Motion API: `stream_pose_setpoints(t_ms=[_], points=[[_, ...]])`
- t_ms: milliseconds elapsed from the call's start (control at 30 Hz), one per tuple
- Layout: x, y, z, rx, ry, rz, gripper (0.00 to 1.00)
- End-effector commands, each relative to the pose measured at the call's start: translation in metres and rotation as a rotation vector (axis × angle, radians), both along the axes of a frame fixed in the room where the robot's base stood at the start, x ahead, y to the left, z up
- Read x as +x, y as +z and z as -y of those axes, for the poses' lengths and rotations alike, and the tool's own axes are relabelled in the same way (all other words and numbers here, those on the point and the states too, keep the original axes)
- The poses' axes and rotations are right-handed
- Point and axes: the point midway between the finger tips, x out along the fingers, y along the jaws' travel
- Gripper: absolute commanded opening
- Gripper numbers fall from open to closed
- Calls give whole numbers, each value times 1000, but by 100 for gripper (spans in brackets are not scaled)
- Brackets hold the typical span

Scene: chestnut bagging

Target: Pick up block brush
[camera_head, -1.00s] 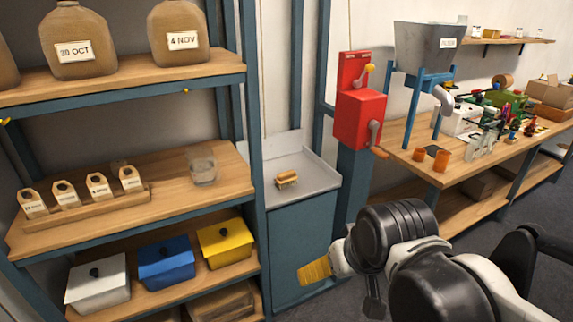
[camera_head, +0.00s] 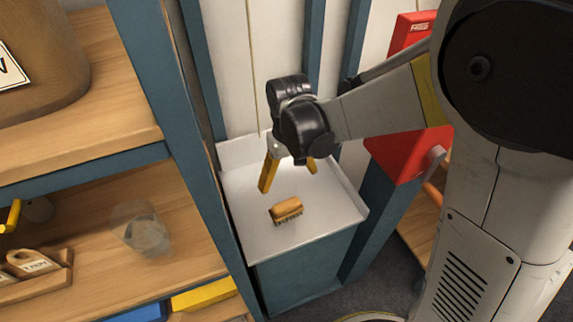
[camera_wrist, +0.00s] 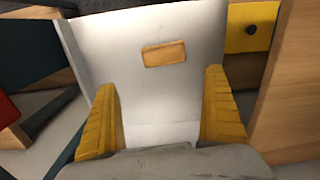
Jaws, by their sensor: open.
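The block brush (camera_head: 286,209) is a small wooden block with bristles underneath. It lies bristles down on the white top of a teal cabinet (camera_head: 325,215). In the wrist view the brush (camera_wrist: 164,53) shows from above as an orange-tan rectangle, beyond the fingertips and between their lines. My gripper (camera_head: 288,172) has yellow fingers spread apart with nothing between them. It hangs above the cabinet top, over and behind the brush in the head view, not touching it. Both fingers also show in the wrist view (camera_wrist: 160,95).
A raised rim (camera_head: 240,152) runs along the back of the cabinet top. Wooden shelves with a glass jar (camera_head: 142,230) stand at the left, behind a teal post (camera_head: 185,130). A red device (camera_head: 400,155) is at the right. The white surface around the brush is clear.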

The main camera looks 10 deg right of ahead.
Motion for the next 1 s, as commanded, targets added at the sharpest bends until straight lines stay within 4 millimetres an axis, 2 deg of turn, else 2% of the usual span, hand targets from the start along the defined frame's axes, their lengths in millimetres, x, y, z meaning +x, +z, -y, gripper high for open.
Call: stream_pose_setpoints(t_ms=[200,533,800,1000], points=[[-1,-39,-1,-1,1,-2,100],[-3,-66,-2,0,2,-1,100],[-9,-106,-5,0,0,-1,100],[-9,-106,-5,0,1,-1,100]])
